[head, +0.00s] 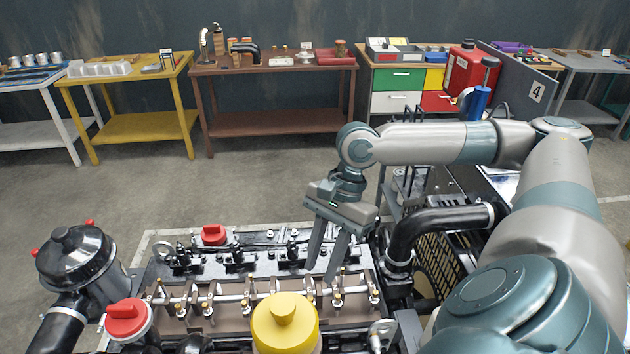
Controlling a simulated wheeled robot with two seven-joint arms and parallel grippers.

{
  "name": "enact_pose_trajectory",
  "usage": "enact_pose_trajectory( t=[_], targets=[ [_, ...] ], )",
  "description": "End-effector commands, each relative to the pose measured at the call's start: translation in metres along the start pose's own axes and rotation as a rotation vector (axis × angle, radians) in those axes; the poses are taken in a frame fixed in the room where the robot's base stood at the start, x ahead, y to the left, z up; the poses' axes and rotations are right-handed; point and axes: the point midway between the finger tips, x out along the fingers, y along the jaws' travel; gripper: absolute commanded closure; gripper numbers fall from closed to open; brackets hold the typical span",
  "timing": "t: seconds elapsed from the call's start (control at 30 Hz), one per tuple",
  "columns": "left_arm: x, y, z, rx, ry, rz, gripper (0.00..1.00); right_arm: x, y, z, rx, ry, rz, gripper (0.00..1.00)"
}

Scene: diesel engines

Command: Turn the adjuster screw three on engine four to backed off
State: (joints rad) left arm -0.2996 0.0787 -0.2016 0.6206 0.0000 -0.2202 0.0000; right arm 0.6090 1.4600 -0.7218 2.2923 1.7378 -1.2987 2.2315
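The engine (258,262) fills the lower middle of the head view, with its rocker gear exposed. A rocker shaft (228,297) runs across it, carrying several rocker arms with small brass-coloured adjuster screws (338,299). I cannot tell which one is screw three, or how far any is turned. My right gripper (322,272) hangs from above over the right part of the engine, fingers pointing down and apart, nothing seen between them. Its tips are near the shaft's right half; I cannot tell whether they touch anything. My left gripper is out of view.
A yellow cap (285,325) stands in front of the shaft, with red caps (213,234) behind and at left (126,318). A black canister (80,262) is left, a black hose (430,225) right. A panel marked 4 (537,91) stands behind. Benches line the wall.

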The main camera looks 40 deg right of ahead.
Motion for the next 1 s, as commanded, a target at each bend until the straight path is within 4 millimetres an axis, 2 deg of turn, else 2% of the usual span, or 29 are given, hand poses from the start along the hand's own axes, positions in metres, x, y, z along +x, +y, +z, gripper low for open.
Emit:
enact_pose_trajectory(
  t=[0.1, 0.33, 0.53, 0.8, 0.83, 0.93, 1.0],
  targets=[
    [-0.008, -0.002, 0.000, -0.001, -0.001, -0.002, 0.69, 0.020, 0.001, 0.001, 0.000, -0.002, 0.004, 0.72],
    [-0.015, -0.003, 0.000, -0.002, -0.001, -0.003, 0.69, 0.049, 0.000, 0.001, 0.000, -0.001, 0.002, 0.72],
    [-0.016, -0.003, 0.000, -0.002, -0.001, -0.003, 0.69, 0.059, 0.000, 0.000, 0.000, 0.000, 0.000, 0.72],
    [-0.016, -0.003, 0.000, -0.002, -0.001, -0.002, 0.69, 0.059, 0.000, 0.000, 0.000, 0.000, 0.000, 0.72],
    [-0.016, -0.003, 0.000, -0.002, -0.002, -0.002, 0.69, 0.059, 0.000, 0.000, 0.000, 0.000, 0.000, 0.77],
    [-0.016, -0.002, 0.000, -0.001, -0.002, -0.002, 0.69, 0.059, 0.000, 0.000, 0.000, 0.000, 0.000, 1.00],
    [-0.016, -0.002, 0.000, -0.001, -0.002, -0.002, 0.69, 0.059, 0.000, 0.000, 0.000, 0.000, 0.000, 1.00]
  ],
)
